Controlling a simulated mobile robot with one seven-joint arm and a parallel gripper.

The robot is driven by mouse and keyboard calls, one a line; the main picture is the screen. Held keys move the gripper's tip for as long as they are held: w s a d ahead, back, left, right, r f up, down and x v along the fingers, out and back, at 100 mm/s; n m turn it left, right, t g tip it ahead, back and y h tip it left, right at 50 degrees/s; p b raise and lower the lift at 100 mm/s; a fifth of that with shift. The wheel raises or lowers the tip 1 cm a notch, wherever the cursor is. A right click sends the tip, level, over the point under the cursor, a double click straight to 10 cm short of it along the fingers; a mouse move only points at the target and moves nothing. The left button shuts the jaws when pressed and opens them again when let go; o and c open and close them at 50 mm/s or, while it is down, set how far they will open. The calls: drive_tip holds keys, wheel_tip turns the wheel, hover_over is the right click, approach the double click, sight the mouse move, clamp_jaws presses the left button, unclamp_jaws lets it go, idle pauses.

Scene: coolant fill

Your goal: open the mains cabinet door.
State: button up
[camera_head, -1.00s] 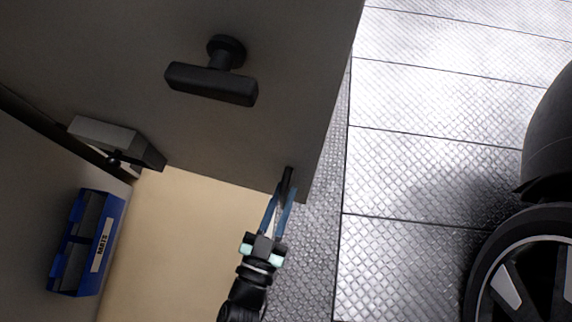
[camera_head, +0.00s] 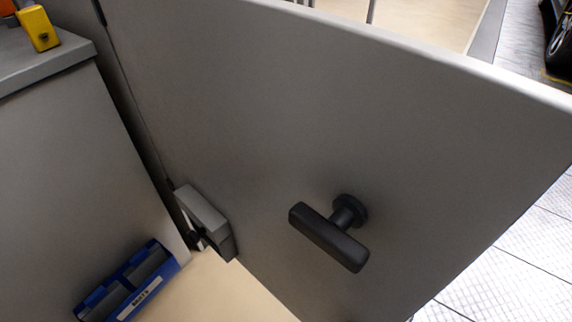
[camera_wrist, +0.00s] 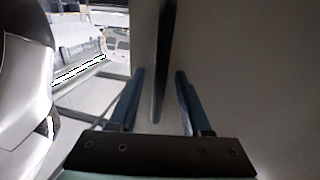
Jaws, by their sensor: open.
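A large grey door panel (camera_head: 270,120), which I take for the mains cabinet door, fills the middle of the head view. A black T-shaped handle (camera_head: 330,235) stands out from its face. I cannot tell how far the door is swung. My gripper (camera_wrist: 158,78) shows only in the wrist view, with its two blue fingers apart. A pale grey face (camera_wrist: 250,80) fills the right side there. I cannot tell whether either finger touches it.
A grey unit (camera_head: 70,160) stands at the left, with a yellow object (camera_head: 40,28) on top. A grey boxy fitting (camera_head: 205,222) and a blue bin (camera_head: 130,285) are low at left. Tread-plate floor (camera_head: 500,270) shows at right, a wheel (camera_head: 560,50) at the far right.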

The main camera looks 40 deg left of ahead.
drive_tip(key=p+v, duration=0.2)
drive_tip(key=v, duration=1.1)
drive_tip(key=shift+d, duration=0.1)
